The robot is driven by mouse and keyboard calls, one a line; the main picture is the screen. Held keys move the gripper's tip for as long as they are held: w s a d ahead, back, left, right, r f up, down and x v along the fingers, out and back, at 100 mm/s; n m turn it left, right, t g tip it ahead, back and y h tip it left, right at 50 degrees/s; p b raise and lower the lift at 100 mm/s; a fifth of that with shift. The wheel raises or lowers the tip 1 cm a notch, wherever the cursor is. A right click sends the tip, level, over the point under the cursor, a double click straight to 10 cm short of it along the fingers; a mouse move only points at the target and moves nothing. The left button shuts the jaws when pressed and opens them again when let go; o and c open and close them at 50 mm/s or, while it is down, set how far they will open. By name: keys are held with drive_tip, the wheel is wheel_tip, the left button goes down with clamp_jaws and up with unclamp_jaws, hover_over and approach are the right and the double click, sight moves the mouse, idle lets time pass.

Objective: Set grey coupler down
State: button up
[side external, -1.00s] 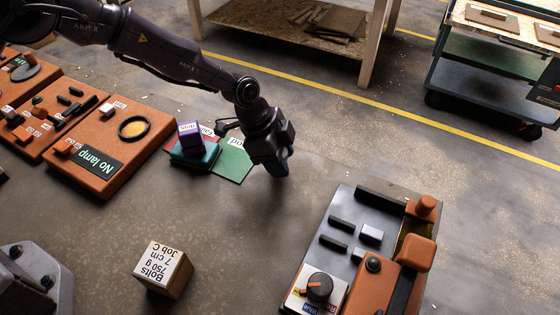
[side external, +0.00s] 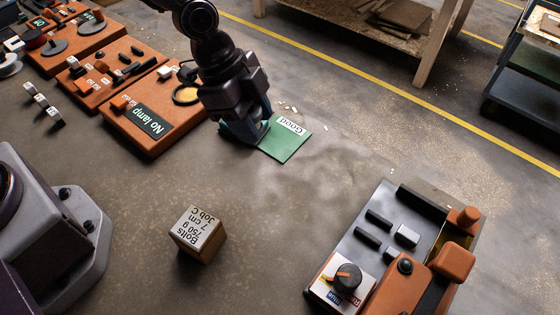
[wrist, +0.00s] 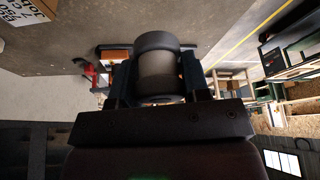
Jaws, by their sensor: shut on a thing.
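The grey coupler (wrist: 157,68), a short dark-grey cylinder with a wide rim, sits between the two fingers of my gripper (wrist: 156,78) in the wrist view. My gripper is shut on it. In the side view my gripper (side external: 246,132) points down beside the left edge of the green card marked "Good" (side external: 286,140). The coupler cannot be made out there, hidden by the gripper. I cannot tell how high above the table it is.
An orange "No lamp" panel (side external: 135,138) lies left of my gripper. A labelled bolts box (side external: 198,233) stands at the front. A control station with a knob (side external: 400,250) is at right. The middle of the table is clear.

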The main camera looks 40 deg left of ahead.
drive_tip(key=s+a+m+g, duration=0.1)
drive_tip(key=s+m, duration=0.2)
drive_tip(key=s, duration=1)
hover_over(289, 213)
drive_tip(key=a, duration=0.2)
drive_tip(key=f, duration=0.9)
drive_tip(key=shift+s+d+f, duration=0.1)
drive_tip(key=shift+s+f, duration=0.15)
drive_tip(key=shift+f, duration=0.1)
drive_tip(key=shift+w+d+f, duration=0.1)
drive_tip(key=shift+f, duration=0.85)
drive_tip(key=shift+w+d+f, duration=0.1)
drive_tip(key=shift+f, duration=0.8)
drive_tip(key=shift+f, duration=0.1)
drive_tip(key=o, duration=0.9)
drive_tip(key=v, duration=1.2)
